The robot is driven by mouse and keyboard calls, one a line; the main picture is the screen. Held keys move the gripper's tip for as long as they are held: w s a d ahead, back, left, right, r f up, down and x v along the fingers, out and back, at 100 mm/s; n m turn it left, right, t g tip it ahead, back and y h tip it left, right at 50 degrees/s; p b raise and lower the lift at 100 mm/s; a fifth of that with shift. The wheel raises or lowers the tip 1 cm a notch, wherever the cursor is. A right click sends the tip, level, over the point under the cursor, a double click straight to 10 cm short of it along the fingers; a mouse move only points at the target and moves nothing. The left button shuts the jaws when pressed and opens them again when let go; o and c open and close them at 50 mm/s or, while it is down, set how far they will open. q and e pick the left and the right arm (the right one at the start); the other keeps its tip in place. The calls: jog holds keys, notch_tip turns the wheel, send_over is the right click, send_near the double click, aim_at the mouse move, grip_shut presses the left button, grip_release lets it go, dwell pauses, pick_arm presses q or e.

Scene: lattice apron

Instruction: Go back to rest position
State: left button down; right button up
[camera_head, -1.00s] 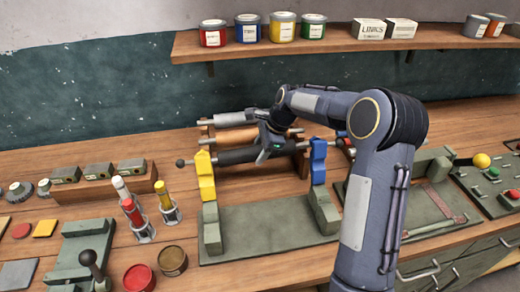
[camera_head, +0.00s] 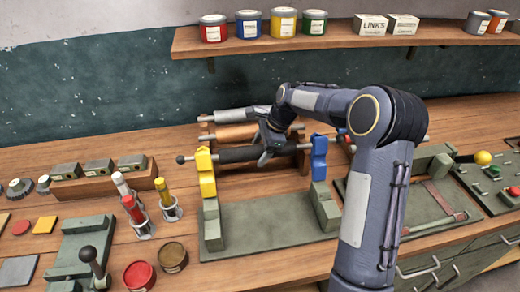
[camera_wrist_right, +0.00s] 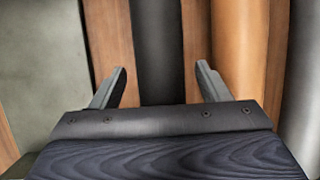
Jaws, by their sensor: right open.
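My right gripper (camera_head: 268,150) is at the black roller (camera_head: 236,155), which lies across a yellow holder (camera_head: 205,172) and a blue holder (camera_head: 318,158). In the right wrist view my right gripper (camera_wrist_right: 162,85) has its two fingers wide apart. The black roller (camera_wrist_right: 158,50) runs between the finger directions, with a gap on each side. My right arm reaches in from the lower right. My left gripper is not in view.
Behind the black roller lie an orange-brown roller (camera_head: 236,132) and a grey roller (camera_head: 232,115). A green-grey base plate (camera_head: 262,225) lies in front. Capped tubes (camera_head: 133,208) and a red tin (camera_head: 139,276) stand left. A shelf (camera_head: 350,38) with cans hangs above.

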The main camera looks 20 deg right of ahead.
jog(key=v, duration=0.7)
jog(key=shift+r+b, duration=0.3)
jog(key=shift+b, duration=0.05)
jog(key=shift+s+r, duration=0.25)
jog(key=shift+s, duration=0.1)
jog(key=s+a+r+n+t, duration=0.1)
jog(key=s+a+r+n, duration=0.15)
jog(key=s+n, duration=0.7)
jog(key=s+a+r+n+t, duration=0.1)
jog(key=s+a+n, duration=0.3)
jog(key=s, duration=1)
jog(key=s+a+f+n, duration=0.4)
jog(key=s+f+n, duration=0.1)
jog(key=s, duration=0.2)
jog(key=shift+s+t, duration=0.4)
jog(key=shift+f, duration=0.1)
